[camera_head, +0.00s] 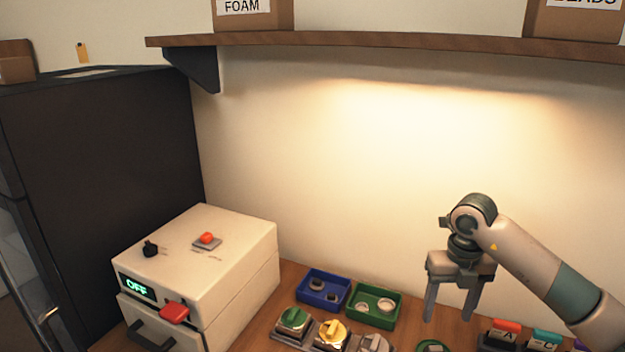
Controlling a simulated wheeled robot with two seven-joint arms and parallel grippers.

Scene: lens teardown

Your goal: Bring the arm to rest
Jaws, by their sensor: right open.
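My right arm comes in from the right edge, and its gripper (449,312) points down with its two fingers apart and nothing between them. It hangs above the back right part of the wooden bench, to the right of the green tray. My left gripper is not in view.
A white box with an "OFF" display (228,240) stands at the left of the bench. A blue tray (312,301) and a green tray (387,318) hold small parts. Several coloured-top pieces and labelled tabs stand along the front. A wooden shelf (400,44) with cartons runs above.

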